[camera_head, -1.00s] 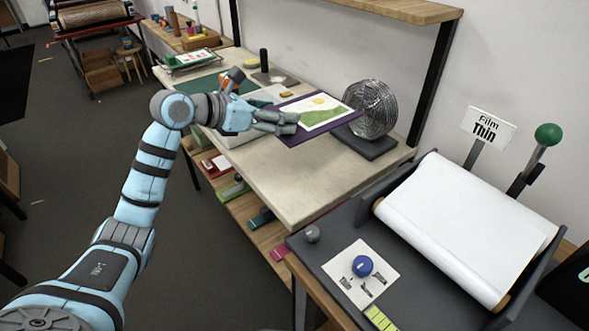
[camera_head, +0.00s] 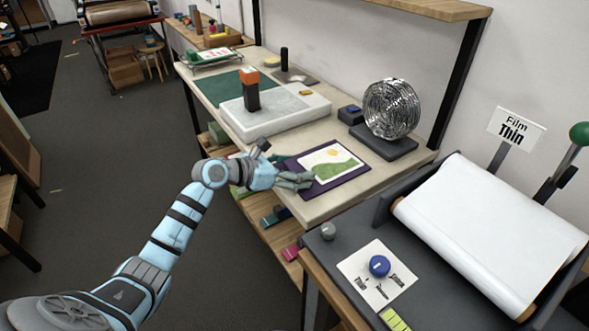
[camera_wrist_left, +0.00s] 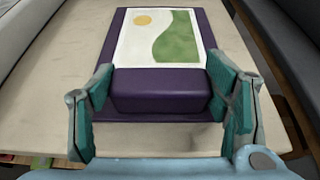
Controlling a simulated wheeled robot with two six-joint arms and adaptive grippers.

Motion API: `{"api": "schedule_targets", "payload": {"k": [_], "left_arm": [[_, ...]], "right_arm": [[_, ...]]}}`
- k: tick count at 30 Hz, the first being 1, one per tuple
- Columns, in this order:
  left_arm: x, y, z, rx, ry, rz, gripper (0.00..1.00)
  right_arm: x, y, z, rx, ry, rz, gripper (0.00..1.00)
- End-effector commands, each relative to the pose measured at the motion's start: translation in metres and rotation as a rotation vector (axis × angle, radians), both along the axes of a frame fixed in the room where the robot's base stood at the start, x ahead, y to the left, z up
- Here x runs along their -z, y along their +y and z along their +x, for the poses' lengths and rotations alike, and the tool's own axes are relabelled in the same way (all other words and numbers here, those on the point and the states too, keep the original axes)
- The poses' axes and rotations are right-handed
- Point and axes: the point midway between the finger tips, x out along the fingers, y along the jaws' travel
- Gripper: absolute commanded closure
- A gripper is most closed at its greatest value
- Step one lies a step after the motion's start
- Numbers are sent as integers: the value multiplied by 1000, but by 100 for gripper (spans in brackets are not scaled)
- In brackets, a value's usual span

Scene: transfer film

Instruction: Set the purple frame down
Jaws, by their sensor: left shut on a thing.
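The purple frame (camera_head: 341,183) lies level at the worktable top (camera_head: 398,166), near its front edge. I cannot tell if its underside fully touches the table. It carries a white print (camera_head: 330,163) with a yellow sun and a green hill. My left gripper (camera_head: 303,181) reaches in from the left at the frame's near end. In the left wrist view the two teal-padded fingers (camera_wrist_left: 160,88) sit on both sides of the thick purple block (camera_wrist_left: 160,97) at that end, shut on it. My right gripper is not in view.
A silvery coil (camera_head: 391,108) on a dark base stands just behind the frame. A white slab (camera_head: 275,112) with an orange-and-black tool (camera_head: 250,90) is to the left. A film roller (camera_head: 490,230) with a "Film Thin" sign (camera_head: 516,130) stands at right. Bare tabletop surrounds the frame.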

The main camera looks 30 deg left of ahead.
Motion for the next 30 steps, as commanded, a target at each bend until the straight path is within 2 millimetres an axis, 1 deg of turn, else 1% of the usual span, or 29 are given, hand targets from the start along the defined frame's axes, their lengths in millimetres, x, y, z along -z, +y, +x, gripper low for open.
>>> {"api": "schedule_targets", "payload": {"k": [1, 4, 15, 17, 20, 27, 30], "left_arm": [[1, 0, 0, 0, 0, 0, 25], [1, 0, 0, 0, 0, 0, 10], [-2, 0, 0, 0, 0, 0, 10], [-3, 3, -4, -1, 0, 2, 10], [-8, 10, -16, -2, 1, 5, 10], [-31, 41, -68, 0, 5, 11, 10], [-39, 49, -83, 2, 5, 7, 10]], "right_arm": [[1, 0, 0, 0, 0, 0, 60], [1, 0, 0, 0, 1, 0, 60], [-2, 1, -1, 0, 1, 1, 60], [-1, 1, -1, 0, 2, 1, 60], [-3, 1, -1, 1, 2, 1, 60], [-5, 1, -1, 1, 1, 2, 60], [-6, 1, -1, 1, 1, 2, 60]]}}
